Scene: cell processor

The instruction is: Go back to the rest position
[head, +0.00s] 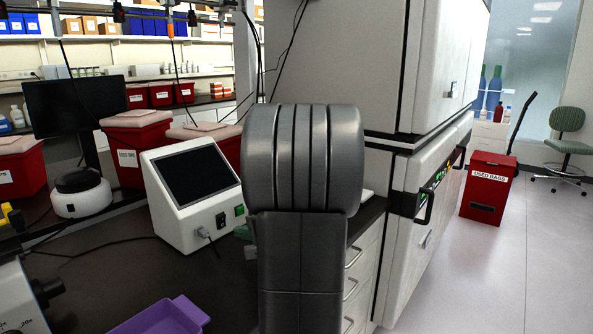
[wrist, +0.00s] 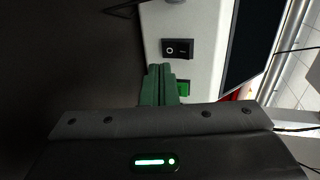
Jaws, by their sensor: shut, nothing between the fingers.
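My gripper (wrist: 160,84) shows in the wrist view with its green fingers together and nothing between them. Its fingertips point toward the front of the white cell processor (wrist: 210,60), close to a black rocker switch (wrist: 178,48) and a green button (wrist: 183,88). The fingers partly cover the green button; I cannot tell whether they touch the panel. In the head view the white processor (head: 168,212) with its dark screen (head: 196,173) stands on the dark bench, left of my arm. My arm hides most of the gripper there.
A purple tray (head: 160,318) lies at the bench's front. Red bins (head: 140,140) and a monitor (head: 75,103) stand behind the processor. A large white cabinet (head: 345,65) rises right of my arm.

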